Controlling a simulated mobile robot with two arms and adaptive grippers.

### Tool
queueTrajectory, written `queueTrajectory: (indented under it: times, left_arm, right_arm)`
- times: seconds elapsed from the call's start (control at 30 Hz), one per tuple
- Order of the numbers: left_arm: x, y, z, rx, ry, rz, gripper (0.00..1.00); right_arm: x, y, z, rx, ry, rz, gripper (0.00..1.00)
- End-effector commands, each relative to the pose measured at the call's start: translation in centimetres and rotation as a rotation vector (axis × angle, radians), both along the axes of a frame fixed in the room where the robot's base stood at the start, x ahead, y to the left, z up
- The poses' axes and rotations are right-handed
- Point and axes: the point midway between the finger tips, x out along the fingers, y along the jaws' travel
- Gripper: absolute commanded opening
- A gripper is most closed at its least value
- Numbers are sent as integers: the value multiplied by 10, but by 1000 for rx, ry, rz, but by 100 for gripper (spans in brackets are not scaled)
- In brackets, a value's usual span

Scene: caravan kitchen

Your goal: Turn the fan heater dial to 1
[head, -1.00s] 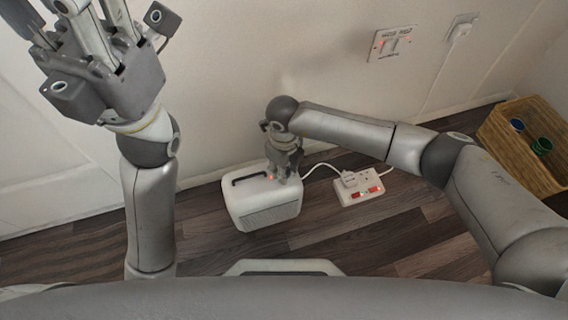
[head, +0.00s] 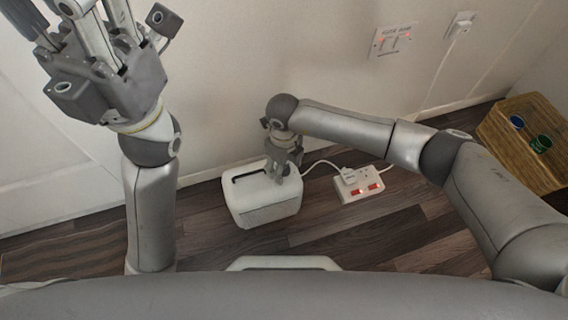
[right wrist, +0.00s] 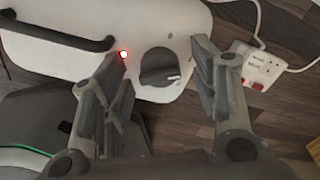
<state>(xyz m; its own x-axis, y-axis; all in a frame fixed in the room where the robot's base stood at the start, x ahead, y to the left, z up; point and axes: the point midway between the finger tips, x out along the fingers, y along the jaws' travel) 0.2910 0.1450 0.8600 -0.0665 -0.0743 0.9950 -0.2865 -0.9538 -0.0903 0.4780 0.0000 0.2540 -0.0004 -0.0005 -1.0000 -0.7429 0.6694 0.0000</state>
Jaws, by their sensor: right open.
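A red light (right wrist: 124,54) glows to the left of the dial. My right gripper (head: 281,178) is over the heater's right end. In the right wrist view its fingers (right wrist: 165,85) are open on either side of the dial; I cannot tell if they touch it. My left gripper (head: 100,60) is raised, empty, its fingertips cut off by the frame.
A white extension socket (head: 359,187) with red switches lies right of the heater, with a plug and white cable. A wooden box (head: 520,150) stands far right. A wall switch (head: 392,42) is above. Dark floor is free in front of the heater.

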Motion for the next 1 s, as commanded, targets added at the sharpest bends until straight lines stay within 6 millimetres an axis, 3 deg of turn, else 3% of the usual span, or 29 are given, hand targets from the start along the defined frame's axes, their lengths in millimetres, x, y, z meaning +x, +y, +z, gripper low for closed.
queueTrajectory:
  times: [0.27,0.7,1.0]
  left_arm:
    - [1,0,-1,2,3,1,40]
    - [0,0,0,0,1,1,40]
    - [0,0,0,0,1,1,40]
  right_arm:
    - [1,0,12,1,-1,1,55]
    - [1,0,99,1,-3,1,55]
    - [0,0,120,-1,1,-1,55]
